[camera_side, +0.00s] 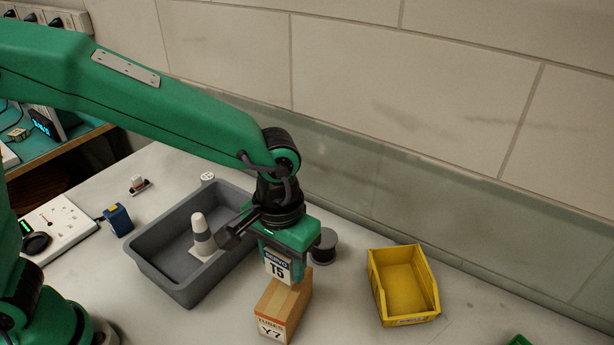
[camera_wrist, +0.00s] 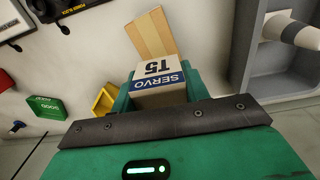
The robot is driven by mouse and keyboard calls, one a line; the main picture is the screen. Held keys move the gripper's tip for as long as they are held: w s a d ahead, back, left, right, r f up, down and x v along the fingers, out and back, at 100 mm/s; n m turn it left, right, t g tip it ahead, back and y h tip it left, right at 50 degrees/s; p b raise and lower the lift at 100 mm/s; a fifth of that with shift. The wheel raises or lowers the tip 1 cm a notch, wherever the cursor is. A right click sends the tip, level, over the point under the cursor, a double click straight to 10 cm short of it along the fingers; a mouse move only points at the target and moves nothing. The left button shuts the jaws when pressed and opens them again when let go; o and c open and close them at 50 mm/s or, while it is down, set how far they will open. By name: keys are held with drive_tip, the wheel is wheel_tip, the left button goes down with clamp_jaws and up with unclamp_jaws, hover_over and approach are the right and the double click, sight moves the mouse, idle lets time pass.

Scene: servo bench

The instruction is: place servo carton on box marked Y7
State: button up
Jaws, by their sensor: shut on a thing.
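The brown box marked Y7 (camera_side: 286,309) stands on the bench directly below the carton in the side view. The carton's lower end overlaps the box's top there; I cannot tell whether they touch. In the wrist view part of the box's taped top (camera_wrist: 150,34) shows beyond the carton.
A grey tray (camera_side: 165,285) holding a white-and-grey cone (camera_side: 201,236) stands left of the box. A yellow bin (camera_side: 404,287) is to its right. A dark round spool (camera_side: 324,246) stands behind my gripper. The bench between box and yellow bin is clear.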

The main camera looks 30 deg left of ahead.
sight(284, 275)
drive_tip(key=shift+f, duration=1.9)
drive_tip(key=shift+f, duration=0.15)
drive_tip(key=o, duration=1)
wheel_tip(284, 275, up, 12)
drive_tip(key=shift+r, duration=0.15)
